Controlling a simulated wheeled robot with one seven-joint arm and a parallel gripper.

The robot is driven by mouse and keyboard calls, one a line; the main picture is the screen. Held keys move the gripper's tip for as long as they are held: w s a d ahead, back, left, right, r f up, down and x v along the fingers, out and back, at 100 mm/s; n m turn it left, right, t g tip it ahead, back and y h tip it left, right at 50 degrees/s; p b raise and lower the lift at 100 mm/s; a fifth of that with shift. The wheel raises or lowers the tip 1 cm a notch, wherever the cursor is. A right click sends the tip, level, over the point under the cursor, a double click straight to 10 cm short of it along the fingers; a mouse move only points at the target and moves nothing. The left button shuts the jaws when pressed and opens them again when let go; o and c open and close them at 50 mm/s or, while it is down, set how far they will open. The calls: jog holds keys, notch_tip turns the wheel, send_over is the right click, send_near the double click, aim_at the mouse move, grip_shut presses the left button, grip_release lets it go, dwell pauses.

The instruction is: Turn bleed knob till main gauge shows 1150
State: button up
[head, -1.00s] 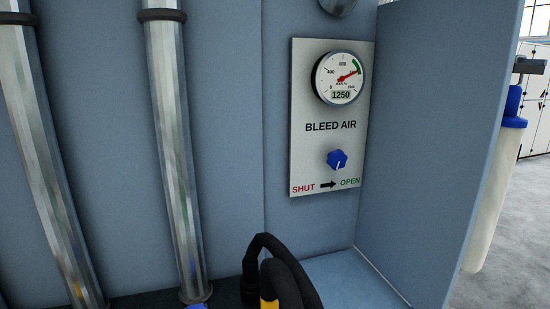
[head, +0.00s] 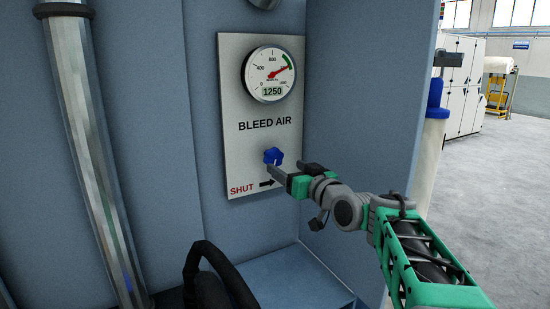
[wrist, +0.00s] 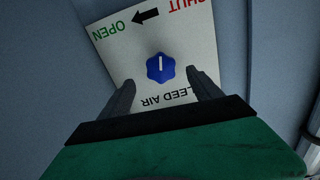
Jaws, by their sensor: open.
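The blue bleed knob (head: 273,156) sits on the pale BLEED AIR panel (head: 235,100), below the main gauge (head: 269,74). The gauge's digital readout shows 1250, and its red needle points to the upper right near the green band. My gripper (head: 277,172) is open in front of the panel, just below and right of the knob in the head view. In the wrist view the knob (wrist: 160,67) lies beyond and between the open fingertips, with its white mark upright. I cannot tell whether the fingers touch it. My gripper and arm hide the word OPEN in the head view.
A blue side wall (head: 365,90) stands right of the panel, and a blue ledge (head: 295,280) lies below. A metal pipe (head: 90,150) runs down the left. A black hose (head: 215,270) rises at the bottom. Open floor lies at the far right.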

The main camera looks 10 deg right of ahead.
aim_at(276, 159)
jog(key=p+x, duration=0.2)
jog(key=x, duration=0.5)
jog(key=shift+w+a+r, duration=0.1)
jog(key=shift+w+r, duration=0.1)
jog(key=shift+w, duration=0.15)
jog(key=c, duration=1.3)
jog(key=shift+c, duration=0.2)
jog(key=m+b, duration=0.1)
jog(key=m, duration=0.4)
jog(key=shift+f+m+b, duration=0.1)
jog(key=shift+m+b, duration=0.2)
jog(key=shift+b, duration=0.05)
jog(key=m, duration=0.6)
jog(key=shift+m, duration=0.4)
